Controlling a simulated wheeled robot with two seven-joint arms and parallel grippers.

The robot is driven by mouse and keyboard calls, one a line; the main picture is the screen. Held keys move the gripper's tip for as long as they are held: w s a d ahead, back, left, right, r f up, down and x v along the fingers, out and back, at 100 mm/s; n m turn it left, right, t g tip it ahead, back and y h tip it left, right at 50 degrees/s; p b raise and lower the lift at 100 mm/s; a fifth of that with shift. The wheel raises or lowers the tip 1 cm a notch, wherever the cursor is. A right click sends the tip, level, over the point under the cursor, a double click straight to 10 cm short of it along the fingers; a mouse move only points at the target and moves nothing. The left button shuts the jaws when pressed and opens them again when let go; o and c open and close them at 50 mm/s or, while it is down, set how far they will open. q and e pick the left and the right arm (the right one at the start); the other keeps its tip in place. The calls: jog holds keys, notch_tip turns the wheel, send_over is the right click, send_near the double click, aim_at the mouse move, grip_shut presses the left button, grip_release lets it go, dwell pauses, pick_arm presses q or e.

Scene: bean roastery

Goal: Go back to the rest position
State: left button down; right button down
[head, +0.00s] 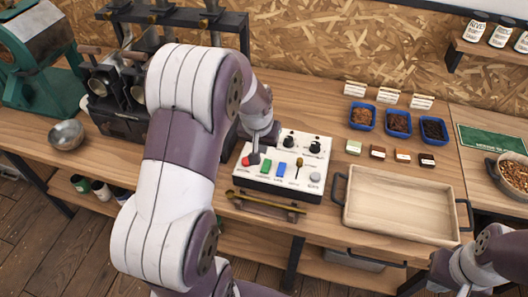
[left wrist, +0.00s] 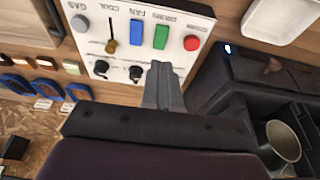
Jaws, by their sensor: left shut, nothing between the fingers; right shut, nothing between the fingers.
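My left arm reaches across the middle of the head view. My left gripper (head: 256,143) is shut and empty over the upper left part of the white control panel (head: 236,181). In the left wrist view its closed fingers (left wrist: 162,72) point at the panel near the red button (left wrist: 192,43), apart from it in the picture. Whether they touch the panel I cannot tell. My right gripper (head: 441,273) is at the lower right of the head view, by the wooden tray's front right corner. It is shut, with its fingertips hardly visible.
The wooden tray (head: 400,232) with dark handles is empty. Blue bowls of beans (head: 362,117) and small sample blocks stand behind it. A dark roaster machine (head: 112,122) and a metal bowl (head: 66,135) are at left. A brass scoop (head: 265,203) lies before the panel.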

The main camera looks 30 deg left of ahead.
pick_arm(q)
jog(key=shift+s+v, duration=0.25)
jog(key=shift+v, duration=0.9)
jog(key=shift+w+f, duration=0.1)
